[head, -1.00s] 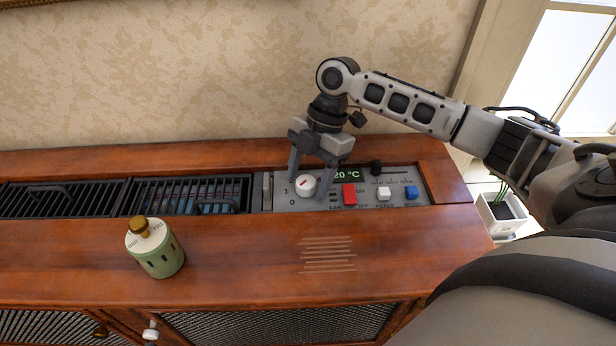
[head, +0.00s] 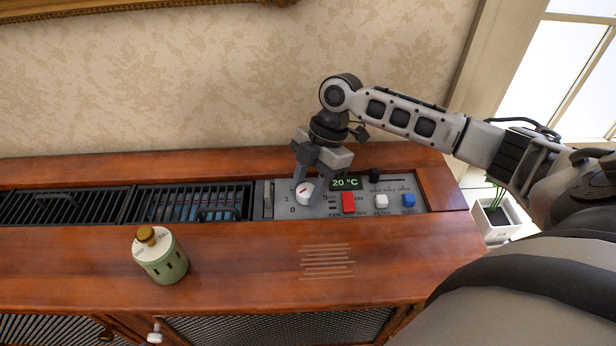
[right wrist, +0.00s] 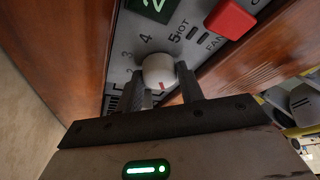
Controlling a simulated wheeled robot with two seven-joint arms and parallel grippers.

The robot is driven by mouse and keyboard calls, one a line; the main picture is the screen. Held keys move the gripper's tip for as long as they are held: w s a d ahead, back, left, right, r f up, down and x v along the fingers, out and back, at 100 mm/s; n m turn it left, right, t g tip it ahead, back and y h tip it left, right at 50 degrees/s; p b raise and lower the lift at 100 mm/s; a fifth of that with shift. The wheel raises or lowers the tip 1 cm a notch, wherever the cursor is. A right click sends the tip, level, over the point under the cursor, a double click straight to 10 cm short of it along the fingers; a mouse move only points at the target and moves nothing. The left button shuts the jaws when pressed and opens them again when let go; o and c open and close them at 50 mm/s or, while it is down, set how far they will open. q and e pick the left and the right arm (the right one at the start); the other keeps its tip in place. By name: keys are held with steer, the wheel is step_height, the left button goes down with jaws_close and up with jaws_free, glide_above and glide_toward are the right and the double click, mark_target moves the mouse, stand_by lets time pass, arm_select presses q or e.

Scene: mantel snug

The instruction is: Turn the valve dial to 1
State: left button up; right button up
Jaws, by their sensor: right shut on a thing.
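The valve dial (head: 304,194) is a round white knob with a red mark, set at the left of the grey control panel. Numbers are printed around it; 1 and 0 show to its left in the head view. In the right wrist view the dial (right wrist: 158,70) sits between the fingers, with 3, 4 and 5 readable around it and its red mark on the side toward the gripper. My right gripper (head: 315,184) reaches down from above and is shut on the dial. In the right wrist view its fingertips (right wrist: 163,80) flank the knob. My left gripper is not in view.
Right of the dial are a 20 °C display (head: 345,184), a red switch (head: 348,202), a white button (head: 381,202) and a blue button (head: 408,201). A green canister (head: 160,256) stands on the wooden top (head: 230,262). A slatted grille (head: 60,206) lies left.

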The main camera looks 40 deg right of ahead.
steer(key=shift+s+r+m+p, duration=0.1)
steer(key=shift+r+m+p, duration=0.3)
steer(key=shift+p, duration=0.25)
steer(key=m+t+p, duration=0.1)
steer(key=p, duration=0.2)
steer(key=shift+m, duration=0.3)
steer(key=shift+m+t+p, duration=0.3)
steer(key=shift+m+p, duration=0.5)
steer(key=shift+p, duration=0.3)
steer(key=m+p, duration=0.2)
steer(key=shift+f+t+p, duration=0.15)
steer(key=shift+t+p, duration=0.25)
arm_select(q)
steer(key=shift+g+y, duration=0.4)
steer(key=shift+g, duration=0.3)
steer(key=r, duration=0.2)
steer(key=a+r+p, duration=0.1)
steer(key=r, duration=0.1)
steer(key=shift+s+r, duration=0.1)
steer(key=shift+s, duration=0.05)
arm_select(e)
steer(key=shift+f+m+h, duration=0.1)
steer(key=shift+m+h, duration=0.2)
steer(key=shift+m, duration=0.3)
arm_select(q)
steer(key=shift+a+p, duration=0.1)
steer(key=shift+p, duration=0.3)
arm_select(e)
steer(key=shift+f+m+t, duration=0.15)
steer(key=shift+m+t, duration=0.15)
